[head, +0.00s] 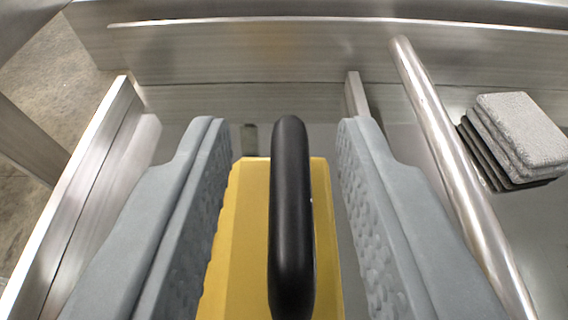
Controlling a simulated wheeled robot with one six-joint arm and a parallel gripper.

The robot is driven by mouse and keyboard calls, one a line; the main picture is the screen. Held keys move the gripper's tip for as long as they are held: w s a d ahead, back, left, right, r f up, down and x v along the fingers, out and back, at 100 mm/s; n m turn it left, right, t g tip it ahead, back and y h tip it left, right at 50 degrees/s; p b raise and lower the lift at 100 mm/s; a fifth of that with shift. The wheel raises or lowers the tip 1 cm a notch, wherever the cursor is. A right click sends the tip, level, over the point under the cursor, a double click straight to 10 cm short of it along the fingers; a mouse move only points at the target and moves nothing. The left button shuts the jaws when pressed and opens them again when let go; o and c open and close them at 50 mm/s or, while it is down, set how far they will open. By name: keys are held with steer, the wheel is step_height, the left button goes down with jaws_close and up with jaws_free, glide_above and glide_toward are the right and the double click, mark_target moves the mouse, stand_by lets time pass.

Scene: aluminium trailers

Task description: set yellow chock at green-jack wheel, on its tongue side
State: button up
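The yellow chock (240,235) with a black bar handle (291,200) sits at the bottom middle, in a bare metal tray or bed. My gripper (285,135) is open, with one grey finger on each side of the chock and handle. There are gaps between the handle and both fingers, and neither clearly presses on the chock. The chock's near end is cut off by the bottom edge. No green jack, wheel or tongue can be made out.
A round metal tube (440,140) runs along the right of the chock. Metal walls (240,55) stand at the back, and a low metal edge (85,185) at the left. Concrete floor (55,70) shows beyond.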

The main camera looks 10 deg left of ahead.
steer(key=shift+o, duration=0.2)
steer(key=v, duration=0.9)
steer(key=shift+s+r, duration=0.15)
steer(key=shift+s, duration=0.1)
steer(key=w+a+r+g, duration=0.2)
steer(key=a+r+g, duration=0.4)
step_height(320, 180, up, 6)
steer(key=s+d+m+g+h, duration=0.2)
steer(key=m+g+h, duration=0.25)
steer(key=m, duration=0.25)
steer(key=x, duration=1.7)
steer(key=shift+w+d, duration=0.2)
steer(key=shift+w, duration=0.05)
steer(key=shift+r, duration=0.1)
jaws_close()
